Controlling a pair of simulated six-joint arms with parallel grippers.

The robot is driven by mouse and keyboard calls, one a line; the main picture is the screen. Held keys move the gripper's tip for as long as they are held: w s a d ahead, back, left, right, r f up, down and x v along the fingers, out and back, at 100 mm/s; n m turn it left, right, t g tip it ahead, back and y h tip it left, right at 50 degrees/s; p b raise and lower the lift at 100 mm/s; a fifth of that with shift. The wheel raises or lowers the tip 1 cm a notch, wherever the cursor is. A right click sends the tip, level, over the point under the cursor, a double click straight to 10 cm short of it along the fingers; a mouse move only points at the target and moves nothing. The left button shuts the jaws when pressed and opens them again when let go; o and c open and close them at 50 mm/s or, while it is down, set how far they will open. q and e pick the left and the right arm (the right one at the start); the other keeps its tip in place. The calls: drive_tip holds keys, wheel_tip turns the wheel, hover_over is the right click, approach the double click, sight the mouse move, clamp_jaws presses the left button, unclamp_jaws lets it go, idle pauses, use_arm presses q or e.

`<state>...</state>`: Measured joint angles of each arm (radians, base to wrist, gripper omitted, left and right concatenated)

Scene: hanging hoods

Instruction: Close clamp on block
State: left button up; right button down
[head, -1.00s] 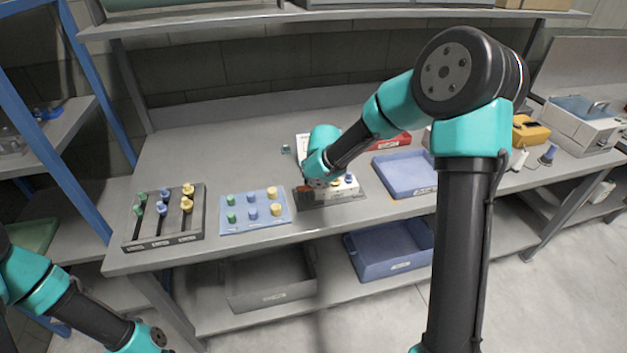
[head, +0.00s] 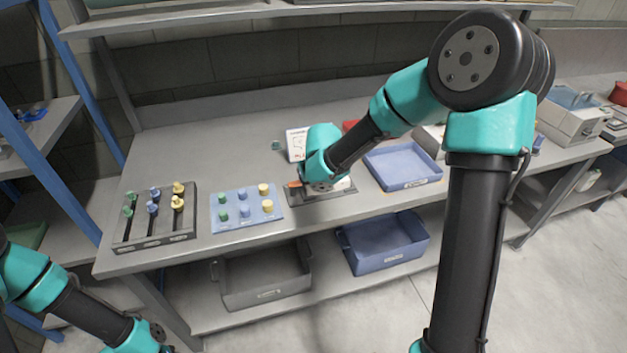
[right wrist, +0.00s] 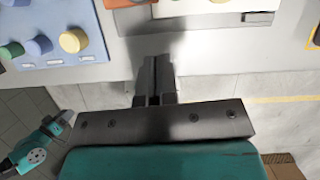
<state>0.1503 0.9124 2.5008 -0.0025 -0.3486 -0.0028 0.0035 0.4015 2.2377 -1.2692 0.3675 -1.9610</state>
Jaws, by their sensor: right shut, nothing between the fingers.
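The clamp station stands near the table's front edge, with a dark base (head: 335,203), a white block (head: 341,186) and an orange clamp part (head: 294,184). My right arm hangs over it and hides most of it in the head view. The right wrist view shows my right gripper (right wrist: 155,75), shut and empty, its fingers together. The white block (right wrist: 200,8) and orange part (right wrist: 125,3) lie at the top edge of that view, apart from the fingertips. I cannot tell whether the clamp touches the block. My left arm is at lower left; its gripper is out of frame.
A blue peg board (head: 233,226) lies left of the station, also at upper left in the right wrist view (right wrist: 70,50). Beyond it is a dark slotted rack (head: 125,240). A blue tray (head: 403,184) lies to the right. Bins stand on the lower shelf.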

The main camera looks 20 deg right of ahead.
drive_tip(key=v, duration=0.8)
drive_tip(key=shift+s+r, duration=0.15)
drive_tip(key=shift+r, duration=0.15)
drive_tip(key=s+a+f+m+g+y, duration=0.1)
drive_tip(key=s+a+f+m+y, duration=0.2)
drive_tip(key=f+m, duration=0.5)
drive_tip(key=s+a+f+m+g, duration=0.2)
drive_tip(key=s+a+f+m, duration=0.15)
drive_tip(key=f+m, duration=0.45)
drive_tip(key=s+f+m, duration=0.6)
drive_tip(key=f+m, duration=0.3)
drive_tip(key=m, duration=0.1)
drive_tip(key=s+f+m+y, duration=0.1)
drive_tip(key=s+f+m, duration=0.5)
drive_tip(key=f+m, duration=0.4)
drive_tip(key=shift+s+d+f+m, duration=0.3)
drive_tip(key=shift+m, duration=0.2)
